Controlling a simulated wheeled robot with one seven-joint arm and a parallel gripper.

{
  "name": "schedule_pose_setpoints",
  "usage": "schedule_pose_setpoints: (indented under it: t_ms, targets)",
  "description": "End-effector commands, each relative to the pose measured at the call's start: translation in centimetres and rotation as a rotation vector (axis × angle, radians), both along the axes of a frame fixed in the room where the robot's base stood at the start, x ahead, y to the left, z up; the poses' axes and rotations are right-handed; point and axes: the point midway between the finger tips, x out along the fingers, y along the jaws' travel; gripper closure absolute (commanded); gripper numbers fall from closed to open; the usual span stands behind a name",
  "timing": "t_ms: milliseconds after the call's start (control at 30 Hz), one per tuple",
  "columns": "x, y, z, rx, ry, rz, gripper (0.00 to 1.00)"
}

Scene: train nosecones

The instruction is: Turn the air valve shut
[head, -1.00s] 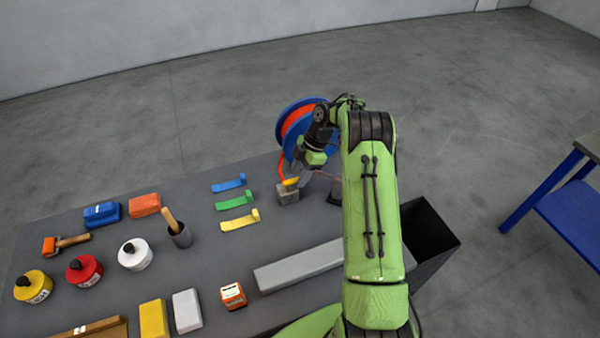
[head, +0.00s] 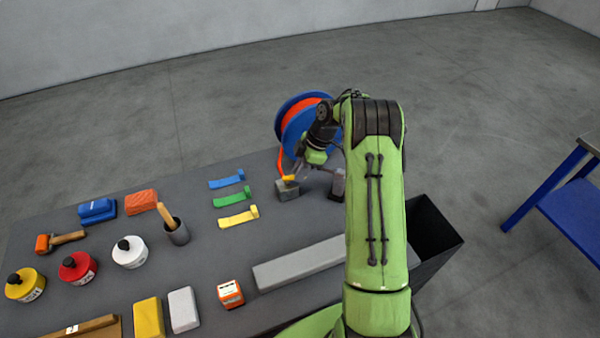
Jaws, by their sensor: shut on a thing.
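The air valve is a small grey block (head: 287,191) near the far edge of the grey table, with a yellow handle (head: 288,178) on top. An orange hose (head: 279,160) runs down to it from the reel behind. My gripper (head: 295,174) reaches down to the valve from the upper right, its fingers shut on the yellow handle. The fingers are small and partly hide the handle, so its exact angle is hard to tell.
A blue reel with orange hose (head: 291,112) stands just behind the valve. A dark block (head: 337,185) is to its right. Blue, green and yellow strips (head: 237,218) lie to the left. A long grey bar (head: 300,264) lies in front; a black bin (head: 436,235) is at right.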

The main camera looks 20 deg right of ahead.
Motion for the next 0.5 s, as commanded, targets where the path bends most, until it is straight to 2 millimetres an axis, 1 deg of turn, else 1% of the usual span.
schedule_pose_setpoints:
  t_ms: [67,500]
  targets:
    - [-0.2,0.1,-0.4,-0.002,-0.006,-0.065,1.0]
    - [-1.6,1.0,-0.3,-0.002,-0.009,-0.483,1.0]
